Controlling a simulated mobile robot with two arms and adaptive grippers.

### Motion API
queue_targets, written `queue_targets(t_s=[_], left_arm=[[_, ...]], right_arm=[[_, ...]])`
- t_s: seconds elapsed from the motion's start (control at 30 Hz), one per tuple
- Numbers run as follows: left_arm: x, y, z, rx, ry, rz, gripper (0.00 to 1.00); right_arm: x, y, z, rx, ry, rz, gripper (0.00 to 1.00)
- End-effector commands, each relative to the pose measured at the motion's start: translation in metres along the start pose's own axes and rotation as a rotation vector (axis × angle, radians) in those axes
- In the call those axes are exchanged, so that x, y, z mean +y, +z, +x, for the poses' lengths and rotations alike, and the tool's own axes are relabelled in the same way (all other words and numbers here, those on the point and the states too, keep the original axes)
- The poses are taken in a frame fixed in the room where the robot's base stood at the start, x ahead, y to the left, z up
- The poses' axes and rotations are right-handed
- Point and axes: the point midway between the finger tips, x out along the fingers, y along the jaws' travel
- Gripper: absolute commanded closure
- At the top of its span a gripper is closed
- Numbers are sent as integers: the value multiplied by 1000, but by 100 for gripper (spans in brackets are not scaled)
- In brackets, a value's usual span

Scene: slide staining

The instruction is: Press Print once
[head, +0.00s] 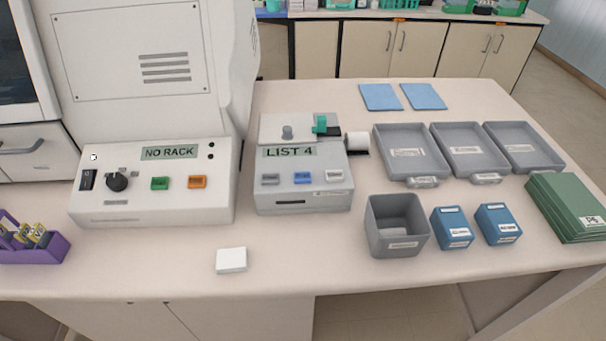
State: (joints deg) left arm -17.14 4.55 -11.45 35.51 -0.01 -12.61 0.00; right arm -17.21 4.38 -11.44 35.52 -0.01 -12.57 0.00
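A grey label printer (303,180) stands on the bench in the middle of the head view. Its display (290,152) reads "LIST 4". Below the display sit three buttons in a row: a dark grey left button (270,179), a blue middle button (303,177) and a pale right button (334,175). Their lettering is too small to read, so I cannot tell which is Print. A dark slot (290,202) is in the front face below them and looks empty. A white paper roll (357,141) is at the printer's right side. Neither of my grippers is in view.
A white stainer (150,205) reading "NO RACK" stands left of the printer. A purple rack (40,251) and white block (231,260) lie in front. Grey trays (402,166), a grey bin (397,241), blue boxes (453,230) and green folders (565,208) are at right.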

Motion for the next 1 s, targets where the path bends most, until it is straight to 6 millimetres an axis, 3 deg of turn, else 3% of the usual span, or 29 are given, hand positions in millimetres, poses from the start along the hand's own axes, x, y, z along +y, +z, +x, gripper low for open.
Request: queue_targets(t_s=[1.0], left_arm=[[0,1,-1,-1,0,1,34]], right_arm=[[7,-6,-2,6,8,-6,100]])
